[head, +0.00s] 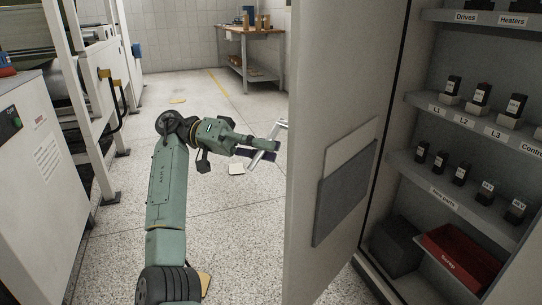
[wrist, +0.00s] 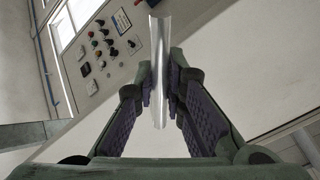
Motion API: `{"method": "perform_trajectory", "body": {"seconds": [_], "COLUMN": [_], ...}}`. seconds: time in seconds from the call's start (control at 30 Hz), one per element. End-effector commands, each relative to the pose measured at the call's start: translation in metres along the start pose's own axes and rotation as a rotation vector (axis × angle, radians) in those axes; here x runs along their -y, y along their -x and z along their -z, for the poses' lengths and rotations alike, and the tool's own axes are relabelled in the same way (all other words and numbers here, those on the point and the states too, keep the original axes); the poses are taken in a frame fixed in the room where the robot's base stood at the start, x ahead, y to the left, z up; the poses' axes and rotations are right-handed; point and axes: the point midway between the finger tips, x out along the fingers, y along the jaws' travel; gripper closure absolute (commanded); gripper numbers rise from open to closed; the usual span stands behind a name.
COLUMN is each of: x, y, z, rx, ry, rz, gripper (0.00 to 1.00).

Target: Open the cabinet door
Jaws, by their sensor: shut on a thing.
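The cabinet door (head: 335,90) stands swung open in the head view, with its inner face and a grey document pocket (head: 342,205) towards me. The open cabinet (head: 405,135) shows its shelves to the right. My gripper (head: 268,150) is on the far, outer side of the door, left of its free edge. A silver bar handle (wrist: 159,60) runs upright between the dark finger pads of my gripper (wrist: 160,98) in the wrist view, and the fingers are shut on it. Part of the handle also shows in the head view (head: 281,126).
A white machine (head: 35,180) and a white frame (head: 88,110) line the left side. A workbench (head: 250,45) stands at the back. The speckled floor (head: 130,255) between is mostly clear. A red bin (head: 460,260) lies low in the cabinet.

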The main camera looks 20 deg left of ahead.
Motion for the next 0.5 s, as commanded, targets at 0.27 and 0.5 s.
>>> {"method": "perform_trajectory", "body": {"seconds": [0.27, 0.5], "x": [0.0, 0.0], "y": [0.0013, 0.001], "z": [0.0011, 0.0014], "rx": [-0.001, -0.001], "ry": [0.001, 0.001], "rz": [-0.003, -0.003], "gripper": [1.0, 0.85]}}
